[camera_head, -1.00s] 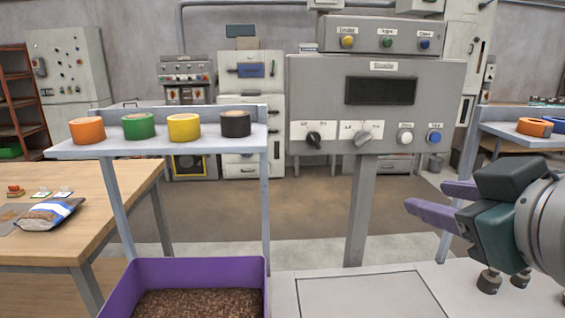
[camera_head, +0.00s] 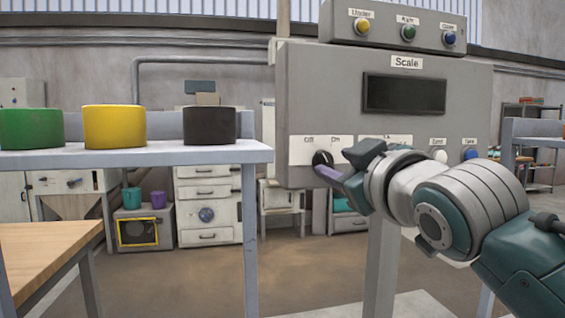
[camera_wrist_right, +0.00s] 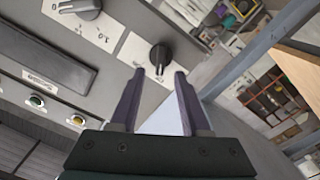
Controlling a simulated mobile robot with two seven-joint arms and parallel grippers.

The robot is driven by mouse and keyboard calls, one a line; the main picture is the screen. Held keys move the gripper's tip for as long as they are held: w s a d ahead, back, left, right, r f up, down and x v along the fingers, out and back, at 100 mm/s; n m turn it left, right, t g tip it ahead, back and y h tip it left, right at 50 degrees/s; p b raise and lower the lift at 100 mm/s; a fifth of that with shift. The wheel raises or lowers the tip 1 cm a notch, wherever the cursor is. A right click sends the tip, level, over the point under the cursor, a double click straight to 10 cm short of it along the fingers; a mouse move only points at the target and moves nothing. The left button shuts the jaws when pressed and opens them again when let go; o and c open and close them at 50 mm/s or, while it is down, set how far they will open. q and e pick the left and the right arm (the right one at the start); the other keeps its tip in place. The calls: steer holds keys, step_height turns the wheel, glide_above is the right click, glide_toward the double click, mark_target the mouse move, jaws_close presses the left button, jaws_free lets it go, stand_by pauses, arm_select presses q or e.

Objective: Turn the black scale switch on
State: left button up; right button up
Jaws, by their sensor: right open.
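The black scale switch (camera_head: 321,157) is a round knob on the left of the grey scale panel's lower part, on a white plate marked Off and On. My right gripper (camera_head: 328,174) is just in front of it, with purple fingers partly covering it. In the right wrist view the black switch (camera_wrist_right: 158,55) lies just beyond and between the tips of the open fingers (camera_wrist_right: 159,73). I see no clear contact. Its bar points toward the gripper there. Which label the bar points at is hard to tell. My left gripper is not in view.
A second, grey knob (camera_wrist_right: 84,7) sits beside the switch; my arm hides it in the head view. White (camera_head: 439,156) and blue (camera_head: 470,154) buttons are further right. A dark display (camera_head: 404,94) is above. A shelf with tape rolls (camera_head: 210,124) stands left of the panel.

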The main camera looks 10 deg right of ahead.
mark_target(327, 160)
steer(key=shift+w, duration=1.95)
jaws_close()
